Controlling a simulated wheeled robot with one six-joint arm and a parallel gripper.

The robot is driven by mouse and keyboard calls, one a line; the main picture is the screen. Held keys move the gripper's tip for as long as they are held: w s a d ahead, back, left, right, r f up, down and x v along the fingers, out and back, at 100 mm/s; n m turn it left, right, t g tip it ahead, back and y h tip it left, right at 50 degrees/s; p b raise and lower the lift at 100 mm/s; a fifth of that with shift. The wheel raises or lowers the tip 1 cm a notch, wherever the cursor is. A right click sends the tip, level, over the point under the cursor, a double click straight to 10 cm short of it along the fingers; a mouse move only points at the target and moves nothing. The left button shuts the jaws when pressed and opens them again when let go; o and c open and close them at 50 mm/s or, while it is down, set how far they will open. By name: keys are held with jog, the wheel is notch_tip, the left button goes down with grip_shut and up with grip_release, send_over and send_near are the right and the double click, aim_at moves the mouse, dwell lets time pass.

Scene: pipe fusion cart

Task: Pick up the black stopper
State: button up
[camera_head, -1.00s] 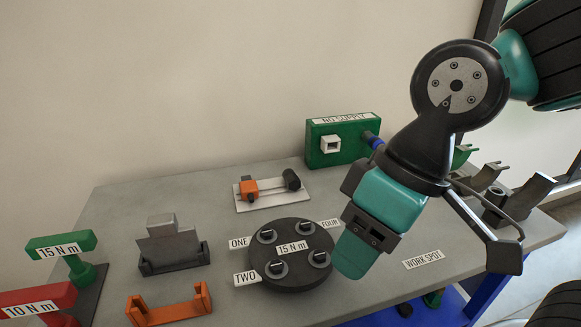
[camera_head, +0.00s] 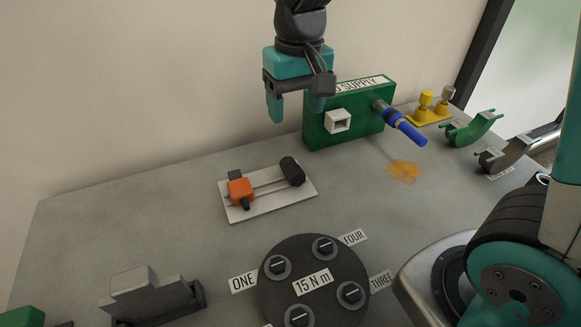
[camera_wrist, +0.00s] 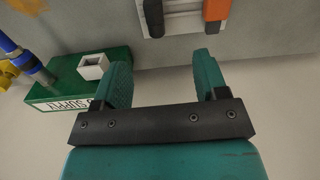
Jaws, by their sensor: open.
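The black stopper (camera_head: 292,171), a dark cylinder, sits at the right end of the slide rails on a white plate (camera_head: 254,212). An orange block (camera_head: 240,191) stands at the other end of the rails. My gripper (camera_head: 295,108) is open and empty, its fingers pointing down, above and behind the plate, close to the green box. In the wrist view the stopper (camera_wrist: 153,16) is partly cut off at the top edge, beyond my fingertips (camera_wrist: 163,72) and apart from them.
The green supply box (camera_head: 345,124) with a white square socket and blue pipe (camera_head: 405,127) stands just right of my gripper. A round black turntable (camera_head: 314,270) is in front. A grey block (camera_head: 150,297) is at front left. The left tabletop is clear.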

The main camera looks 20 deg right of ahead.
jog(key=w+f, duration=0.2)
send_near(296, 170)
jog(key=shift+m, duration=0.4)
jog(key=f, duration=0.5)
jog(key=shift+w+a+f, duration=0.2)
jog(key=shift+w+a, duration=0.05)
jog(key=shift+s+d+f+p, duration=0.15)
jog(key=shift+f+p, duration=0.1)
jog(key=shift+f, duration=1.25)
jog(key=shift+s+a+f+p, duration=0.1)
jog(key=shift+f+p, duration=0.1)
jog(key=shift+f, duration=1.3)
jog(key=c, duration=1)
jog(key=shift+r, duration=0.1)
jog(key=shift+c, duration=0.2)
